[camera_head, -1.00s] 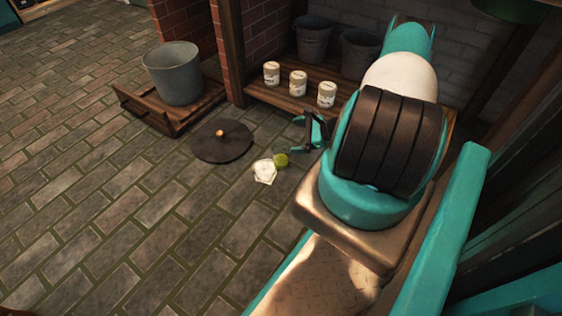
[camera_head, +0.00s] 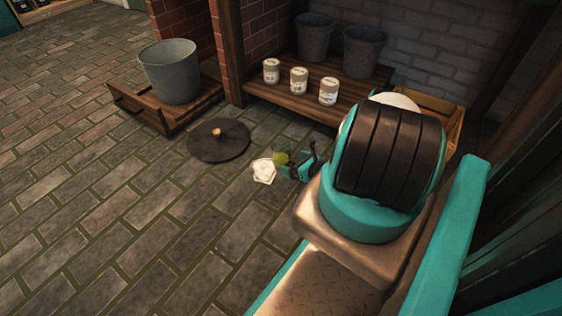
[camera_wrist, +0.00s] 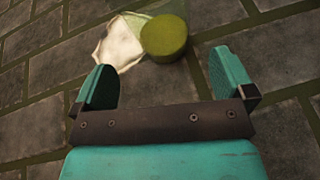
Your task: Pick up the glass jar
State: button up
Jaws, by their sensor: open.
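What looks like the glass jar lies on the brick floor, its round green lid (camera_head: 281,158) facing my gripper. In the wrist view the lid (camera_wrist: 165,38) is just beyond the fingertips, and a pale, partly see-through body lies behind it. A crumpled-looking white piece (camera_head: 264,171) is against it; I cannot tell if it is part of the jar. It also shows in the wrist view (camera_wrist: 118,46). My gripper (camera_wrist: 163,65) is open and empty, with the lid ahead of the gap between its fingers. In the head view my gripper (camera_head: 299,168) is low, right beside the lid.
A dark round lid (camera_head: 219,141) with an orange knob lies on the floor to the left. A metal bucket (camera_head: 170,72) stands on a low wooden platform (camera_head: 160,121). Three labelled cans (camera_head: 299,81) and two dark buckets stand on a wooden shelf (camera_head: 262,91). The foreground floor is clear.

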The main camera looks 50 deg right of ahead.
aim_at(288, 159)
jog(key=b+x, duration=0.4)
jog(key=x, duration=0.1)
jog(key=shift+w+d+f, duration=0.1)
jog(key=shift+w+d, duration=0.05)
jog(key=shift+w, duration=0.6)
jog(key=c, duration=1.1)
